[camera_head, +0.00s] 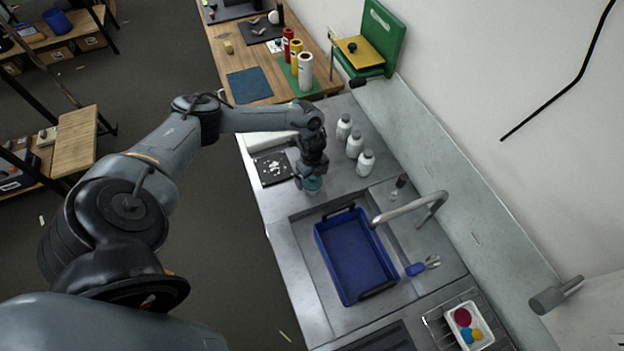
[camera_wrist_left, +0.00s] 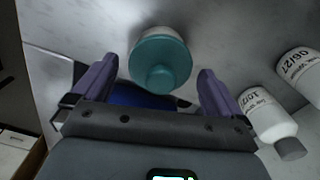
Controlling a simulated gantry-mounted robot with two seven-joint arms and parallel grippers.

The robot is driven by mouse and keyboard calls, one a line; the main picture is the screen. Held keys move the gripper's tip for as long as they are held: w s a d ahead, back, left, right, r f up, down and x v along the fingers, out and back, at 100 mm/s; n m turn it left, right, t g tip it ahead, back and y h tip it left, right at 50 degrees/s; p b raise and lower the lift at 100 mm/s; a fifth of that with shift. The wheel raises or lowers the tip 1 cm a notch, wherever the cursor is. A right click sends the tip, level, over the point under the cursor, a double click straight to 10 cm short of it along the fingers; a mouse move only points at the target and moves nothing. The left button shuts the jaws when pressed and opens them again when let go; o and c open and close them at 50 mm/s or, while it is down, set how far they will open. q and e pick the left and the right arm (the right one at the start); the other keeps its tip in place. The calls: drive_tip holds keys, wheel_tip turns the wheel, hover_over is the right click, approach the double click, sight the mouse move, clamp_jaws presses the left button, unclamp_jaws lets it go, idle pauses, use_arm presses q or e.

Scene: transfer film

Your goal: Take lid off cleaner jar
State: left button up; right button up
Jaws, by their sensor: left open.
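The cleaner jar (camera_wrist_left: 155,33) is pale, with a round teal lid (camera_wrist_left: 160,62) that has a knob in its middle. The lid sits on the jar. In the head view the teal lid (camera_head: 313,184) shows just below my left gripper (camera_head: 311,171), on the counter behind the sink. In the left wrist view my left gripper (camera_wrist_left: 157,78) is open, with its purple fingers apart on either side of the lid. I see gaps between the fingers and the lid, and nothing is held. My right gripper is not in view.
Several white labelled bottles (camera_head: 354,145) stand right of the jar, near the wall. In front are the sink with a blue tub (camera_head: 318,244) and a curved faucet (camera_head: 411,205). Bare counter lies between.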

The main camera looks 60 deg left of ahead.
use_arm(q)
drive_tip(key=shift+f, duration=0.45)
drive_tip(key=c, duration=1)
drive_tip(key=shift+r, duration=0.1)
